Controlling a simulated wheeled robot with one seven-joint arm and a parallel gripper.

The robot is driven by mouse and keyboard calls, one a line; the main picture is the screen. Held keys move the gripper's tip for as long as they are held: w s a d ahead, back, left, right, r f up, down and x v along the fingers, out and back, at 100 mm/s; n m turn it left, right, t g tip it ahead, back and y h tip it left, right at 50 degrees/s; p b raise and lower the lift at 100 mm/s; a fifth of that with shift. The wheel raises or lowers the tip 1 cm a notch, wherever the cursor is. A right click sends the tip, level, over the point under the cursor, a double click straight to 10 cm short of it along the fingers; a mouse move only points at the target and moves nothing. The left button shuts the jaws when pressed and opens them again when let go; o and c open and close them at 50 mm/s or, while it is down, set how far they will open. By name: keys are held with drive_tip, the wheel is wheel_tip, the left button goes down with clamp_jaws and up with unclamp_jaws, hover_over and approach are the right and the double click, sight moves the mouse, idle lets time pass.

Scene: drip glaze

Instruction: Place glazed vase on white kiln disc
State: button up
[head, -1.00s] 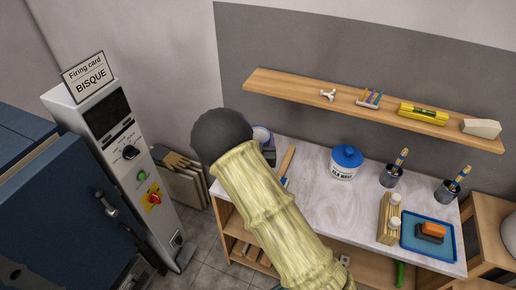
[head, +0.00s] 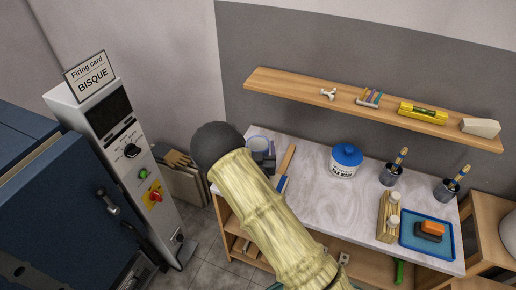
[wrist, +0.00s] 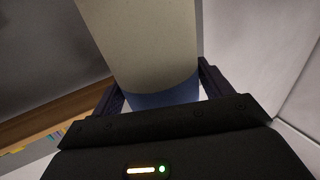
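The glazed vase (wrist: 145,45) fills the middle of the wrist view, cream with a blue band at its lower end in the picture. My gripper (wrist: 158,92) has a dark finger on each side, close against it, and looks shut on it. In the head view the vase's pale round top (head: 258,143) shows just right of my arm's dark round joint, with part of my dark gripper (head: 268,158) beside it. My arm hides the rest. I see no white kiln disc in either view.
The blue kiln (head: 50,210) and its grey control panel (head: 125,150) stand at the left.

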drive_tip(key=shift+o, duration=1.1)
drive_tip(key=shift+w+d+r, duration=0.1)
drive_tip(key=shift+r, duration=0.05)
drive_tip(key=s+b, duration=0.3)
drive_tip(key=s, duration=0.9)
drive_tip(key=shift+d+b, duration=0.15)
drive_tip(key=shift+b, duration=0.25)
